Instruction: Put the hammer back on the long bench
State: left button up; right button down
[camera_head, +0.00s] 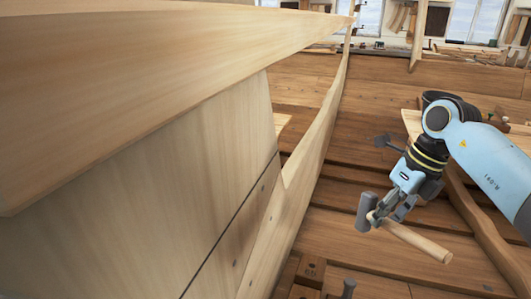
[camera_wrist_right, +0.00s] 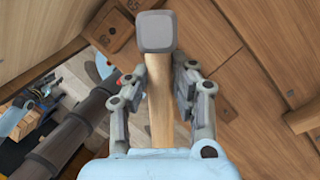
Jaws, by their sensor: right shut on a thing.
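The hammer has a dark grey head and a pale wooden handle (camera_head: 420,240). In the head view my right gripper (camera_head: 378,217) is shut on its handle close to the head, and the handle points to the lower right. In the right wrist view the grey hammer head (camera_wrist_right: 156,32) is at the top, with the handle (camera_wrist_right: 160,100) between the two fingers of my right gripper (camera_wrist_right: 160,82). A long bench (camera_head: 470,48) with tools runs under the windows at the back right, seemingly the long bench. My left gripper is not in view.
Pale hull planking (camera_head: 130,130) fills the left of the head view, its edge rising to the stem at top centre. Brown planks (camera_head: 335,215) lie behind and under the hammer. A wooden block (camera_head: 308,272) and a grey peg (camera_head: 348,288) are at the bottom.

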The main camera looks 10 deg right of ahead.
notch_tip(320, 180, down, 12)
jog(key=b, duration=1)
